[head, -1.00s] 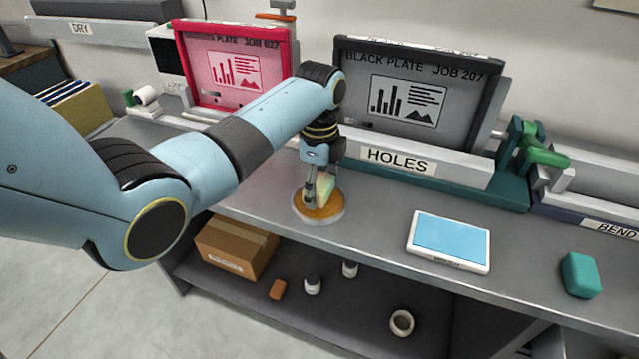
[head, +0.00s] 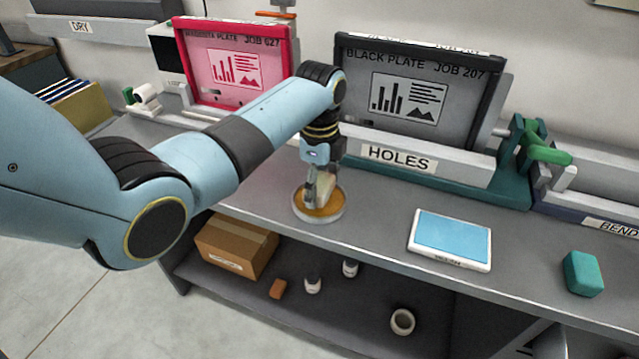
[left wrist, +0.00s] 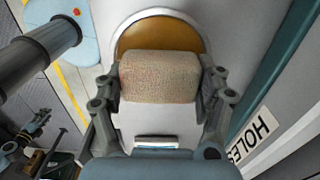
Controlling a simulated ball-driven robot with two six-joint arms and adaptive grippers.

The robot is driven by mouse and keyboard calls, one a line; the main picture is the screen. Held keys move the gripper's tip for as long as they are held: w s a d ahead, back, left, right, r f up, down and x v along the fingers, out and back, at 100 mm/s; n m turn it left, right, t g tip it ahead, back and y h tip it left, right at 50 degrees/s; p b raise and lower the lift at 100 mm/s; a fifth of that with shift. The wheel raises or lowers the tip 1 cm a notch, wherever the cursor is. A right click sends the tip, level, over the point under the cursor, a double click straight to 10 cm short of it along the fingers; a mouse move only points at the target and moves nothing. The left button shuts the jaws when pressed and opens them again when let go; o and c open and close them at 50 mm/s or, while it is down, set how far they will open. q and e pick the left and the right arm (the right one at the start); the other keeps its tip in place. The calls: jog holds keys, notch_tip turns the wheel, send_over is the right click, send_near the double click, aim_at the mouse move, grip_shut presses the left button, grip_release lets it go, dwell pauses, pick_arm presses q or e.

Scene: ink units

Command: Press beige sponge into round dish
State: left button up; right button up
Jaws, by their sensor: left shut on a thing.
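The beige sponge (left wrist: 160,78) is a speckled block held between the fingers of my left gripper (left wrist: 160,84). In the head view my left gripper (head: 320,182) points down and is shut on the sponge (head: 323,191). The round dish (head: 318,216) has a pale rim and an amber inside, and stands on the bench top below the gripper. The sponge is over the dish and its lower end appears at the amber surface; firm contact cannot be told. In the left wrist view the dish (left wrist: 160,28) shows behind the sponge, partly hidden.
The HOLES rack (head: 410,165) with the black plate (head: 412,95) stands just behind. A blue pad in a white tray (head: 450,240) and a teal block (head: 582,273) lie to the right. The bench between dish and tray is clear. A cardboard box (head: 236,247) is on the lower shelf.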

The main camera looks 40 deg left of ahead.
aim_at(320, 182)
pick_arm(q)
jog(key=shift+f, duration=0.4)
dwell(0.7)
dwell(0.6)
dwell(0.5)
notch_tip(320, 182, up, 5)
jog(key=p, duration=0.5)
jog(key=shift+r+p, duration=0.1)
jog(key=shift+p, duration=0.3)
jog(key=shift+r, duration=0.9)
